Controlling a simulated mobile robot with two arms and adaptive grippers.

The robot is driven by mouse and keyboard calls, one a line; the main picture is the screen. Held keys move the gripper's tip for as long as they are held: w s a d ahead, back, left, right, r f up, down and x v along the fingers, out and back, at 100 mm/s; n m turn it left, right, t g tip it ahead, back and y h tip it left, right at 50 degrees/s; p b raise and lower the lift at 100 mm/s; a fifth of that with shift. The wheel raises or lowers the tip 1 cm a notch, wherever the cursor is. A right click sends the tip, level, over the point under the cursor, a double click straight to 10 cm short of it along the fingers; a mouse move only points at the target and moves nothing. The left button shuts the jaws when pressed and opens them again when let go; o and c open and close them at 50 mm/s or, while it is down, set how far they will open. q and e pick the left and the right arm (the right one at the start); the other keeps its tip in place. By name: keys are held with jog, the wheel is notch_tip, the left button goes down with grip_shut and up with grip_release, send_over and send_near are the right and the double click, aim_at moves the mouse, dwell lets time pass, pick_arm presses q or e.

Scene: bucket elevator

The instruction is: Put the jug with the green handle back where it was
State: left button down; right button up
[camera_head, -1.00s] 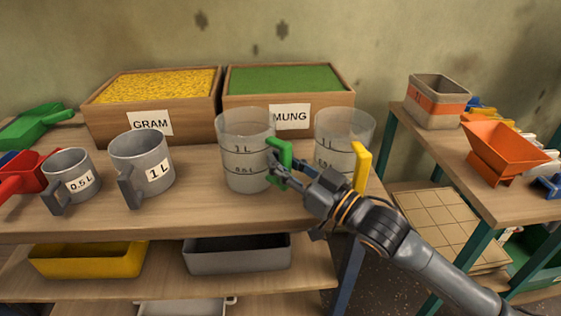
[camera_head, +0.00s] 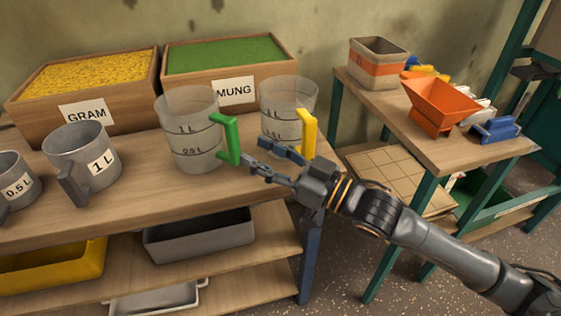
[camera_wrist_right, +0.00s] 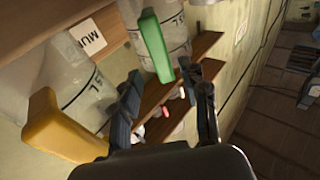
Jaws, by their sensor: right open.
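The clear jug with the green handle (camera_head: 192,130) stands upright on the wooden bench, in front of the MUNG bin. Its green handle (camera_head: 231,141) faces right. My right gripper (camera_head: 258,161) is open and empty, a little to the right of that handle and apart from it. In the right wrist view the green handle (camera_wrist_right: 157,45) shows beyond the open fingers (camera_wrist_right: 160,88). A second clear jug (camera_head: 286,98) with a yellow handle (camera_head: 308,133) stands just behind my right gripper. My left gripper is out of view.
A GRAM bin (camera_head: 30,112) and a MUNG bin (camera_head: 180,75) stand at the back. A grey 1 L jug (camera_head: 75,150) stands to the left. A side table (camera_head: 420,130) holds an orange hopper (camera_head: 440,102). Trays lie on the shelf below.

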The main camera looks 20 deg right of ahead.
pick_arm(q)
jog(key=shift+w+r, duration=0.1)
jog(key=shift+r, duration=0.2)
pick_arm(e)
jog(key=shift+v, duration=2.15)
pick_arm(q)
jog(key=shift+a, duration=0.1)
